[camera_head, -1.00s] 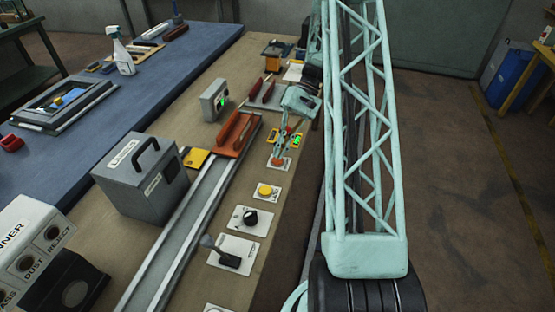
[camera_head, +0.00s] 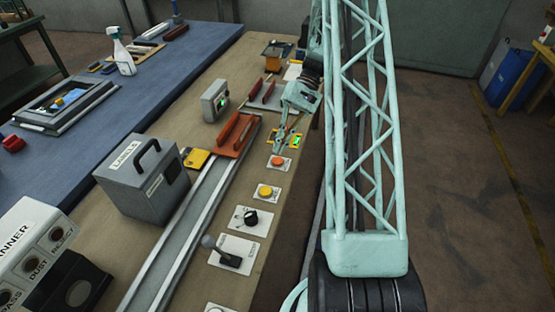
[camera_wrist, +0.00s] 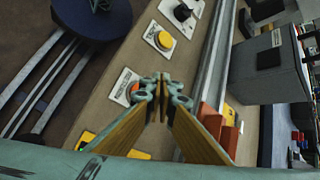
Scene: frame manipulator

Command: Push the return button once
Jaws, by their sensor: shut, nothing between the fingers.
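An orange-red button (camera_head: 278,161) on a small white plate stands in the row of controls on the bench. A yellow button (camera_head: 265,191) on its own plate is nearer the camera. I cannot read the plates' labels, so I cannot tell by name which one is return. My gripper (camera_head: 279,150) is shut and empty, pointing down just beyond the orange-red button in the head view. In the wrist view, the fingertips (camera_wrist: 161,87) appear just right of the orange-red button (camera_wrist: 134,91), partly covering its plate. The yellow button (camera_wrist: 164,40) is clear of them.
A black knob (camera_head: 250,217) and a lever (camera_head: 228,258) follow nearer the camera. A yellow unit with a green display (camera_head: 297,140) stands beside my gripper. A rail (camera_head: 185,240) with a red carriage (camera_head: 232,136) runs left of the controls, beside a grey box (camera_head: 142,178).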

